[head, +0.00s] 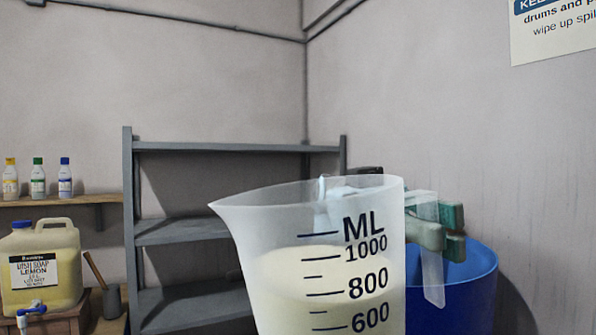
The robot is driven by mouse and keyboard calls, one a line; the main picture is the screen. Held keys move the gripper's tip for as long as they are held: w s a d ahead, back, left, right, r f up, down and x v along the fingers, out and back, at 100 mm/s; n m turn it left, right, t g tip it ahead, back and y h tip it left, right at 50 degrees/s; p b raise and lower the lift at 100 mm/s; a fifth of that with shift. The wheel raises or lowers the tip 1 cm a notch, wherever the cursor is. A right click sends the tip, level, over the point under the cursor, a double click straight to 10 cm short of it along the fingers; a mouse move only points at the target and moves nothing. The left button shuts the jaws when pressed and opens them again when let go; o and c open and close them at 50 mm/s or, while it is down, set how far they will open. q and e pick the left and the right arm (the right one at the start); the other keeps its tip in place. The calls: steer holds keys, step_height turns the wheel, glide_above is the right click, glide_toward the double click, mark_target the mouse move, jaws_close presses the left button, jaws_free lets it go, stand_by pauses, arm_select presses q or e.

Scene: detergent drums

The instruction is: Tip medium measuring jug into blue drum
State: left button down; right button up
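The medium measuring jug (325,285) is large in the foreground of the head view. It is translucent, with dark ML marks and a spout pointing left. My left gripper (441,232), with green pads, is shut on the jug's handle at the right. Part of the gripper and arm is hidden behind the jug. The blue drum (468,290) stands behind and to the right of the jug, its opening partly covered by jug, handle and gripper. My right gripper is not in view.
A grey metal shelf rack (180,233) stands behind the jug. At left, a lemon dish soap container (42,262) with a tap stands on a wooden block, below a shelf (98,199) with small bottles. A wall sign (552,28) hangs upper right.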

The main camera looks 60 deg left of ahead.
arm_select(q)
steer(key=s+a+r+m+g+y+p, duration=0.1)
steer(key=s+a+r+m+g+y, duration=0.2)
steer(key=s+m+g+y, duration=0.15)
steer(key=s+a+r+m+g+y, duration=0.2)
steer(key=s+a+m+g+y, duration=0.1)
steer(key=s+g, duration=0.25)
steer(key=s+a+r+m+g+y+p, duration=0.15)
steer(key=s+a+m+y, duration=0.25)
steer(key=a+m+y, duration=0.65)
steer(key=w+a+m+t+y, duration=0.65)
steer(key=a+y, duration=0.35)
steer(key=y, duration=0.3)
steer(key=w+a+f+m+t+y+p, duration=0.1)
steer(key=w+f+m+t+y, duration=0.1)
steer(key=w+m+t, duration=0.4)
steer(key=w+a+f+m+t+y+p, duration=0.2)
steer(key=w+m+t, duration=0.4)
steer(key=w, duration=0.5)
steer(key=shift+f+m+t, duration=0.4)
steer(key=shift+f+m, duration=0.1)
steer(key=shift+m, duration=0.55)
steer(key=shift+w, duration=0.1)
steer(key=shift+d, duration=0.1)
